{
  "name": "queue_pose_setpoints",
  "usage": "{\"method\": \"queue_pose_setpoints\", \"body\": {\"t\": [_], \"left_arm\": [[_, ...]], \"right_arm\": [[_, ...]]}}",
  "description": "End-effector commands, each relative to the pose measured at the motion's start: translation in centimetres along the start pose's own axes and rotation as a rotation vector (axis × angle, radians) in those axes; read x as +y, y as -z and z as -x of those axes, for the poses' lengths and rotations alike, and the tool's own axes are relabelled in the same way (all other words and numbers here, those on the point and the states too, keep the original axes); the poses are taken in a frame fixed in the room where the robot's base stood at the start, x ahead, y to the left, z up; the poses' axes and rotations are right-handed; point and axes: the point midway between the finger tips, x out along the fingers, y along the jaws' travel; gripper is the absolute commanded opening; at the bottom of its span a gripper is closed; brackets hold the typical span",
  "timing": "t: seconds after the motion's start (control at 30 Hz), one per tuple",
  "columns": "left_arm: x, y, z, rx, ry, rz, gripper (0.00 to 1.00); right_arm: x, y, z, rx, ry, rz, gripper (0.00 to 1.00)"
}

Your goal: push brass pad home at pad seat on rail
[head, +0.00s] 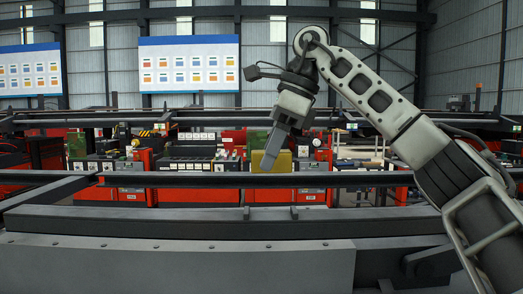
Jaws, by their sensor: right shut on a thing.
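My right gripper (268,158) reaches down from the upper middle, its grey fingers pointing down and slightly left. It is shut on a yellow block, which looks like the brass pad (284,163). The fingers cover part of the pad's left side. The pad shows just above the long dark rail (380,180) that crosses the view. Whether it touches the rail cannot be told. The pad seat cannot be made out, as the gripper and pad are in front of that stretch. My left gripper is not in view.
A wide grey beam (180,265) fills the front, with a darker beam (150,222) above it. Two small upright tabs (294,212) stand near its middle. Red cabinets (130,190) and equipment stand behind the rail. Boards (190,63) hang on the far wall.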

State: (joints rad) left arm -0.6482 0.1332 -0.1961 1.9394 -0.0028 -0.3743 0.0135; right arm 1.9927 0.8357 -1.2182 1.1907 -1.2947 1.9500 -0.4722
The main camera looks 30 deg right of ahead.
Motion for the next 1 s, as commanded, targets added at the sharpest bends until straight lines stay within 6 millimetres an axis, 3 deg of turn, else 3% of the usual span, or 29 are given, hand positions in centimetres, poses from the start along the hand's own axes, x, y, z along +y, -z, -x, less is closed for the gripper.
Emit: {"method": "queue_pose_setpoints", "body": {"t": [0.27, 1.0], "left_arm": [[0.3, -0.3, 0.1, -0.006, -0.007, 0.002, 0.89], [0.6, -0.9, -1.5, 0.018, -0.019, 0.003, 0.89]], "right_arm": [[0.0, -0.2, 0.0, -0.014, 0.000, 0.003, 0.00], [0.0, 2.1, -5.6, -0.012, 0.001, 0.002, 0.00]]}}
